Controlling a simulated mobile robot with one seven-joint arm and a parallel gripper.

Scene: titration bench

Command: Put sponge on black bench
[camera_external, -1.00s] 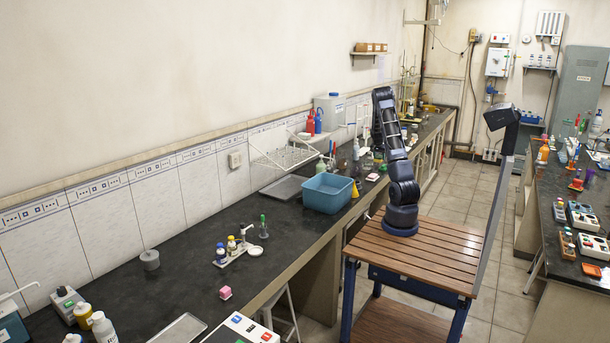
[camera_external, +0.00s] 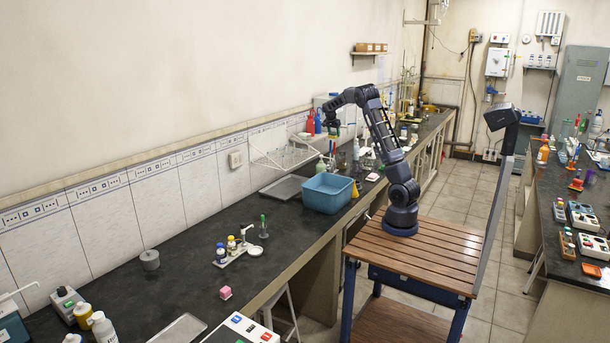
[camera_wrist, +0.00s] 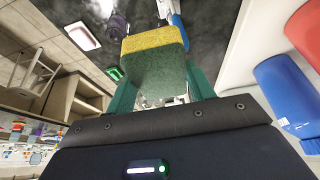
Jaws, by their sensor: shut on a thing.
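The sponge (camera_wrist: 155,65) is a block with a yellow layer and a green layer, seen close up in the wrist view. My gripper (camera_wrist: 162,88) is shut on it, with a green finger on each side. In the external view my gripper (camera_external: 333,130) hangs at the end of the bent arm, near the wall behind the blue basin; the sponge is too small to make out clearly there. The black bench (camera_external: 185,283) is the long dark worktop along the wall. Its dark top (camera_wrist: 215,28) also shows beyond the sponge in the wrist view.
Red (camera_wrist: 306,35) and blue (camera_wrist: 286,92) bottles are close on the right in the wrist view. Bare bench lies around the pink cube (camera_external: 225,293).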

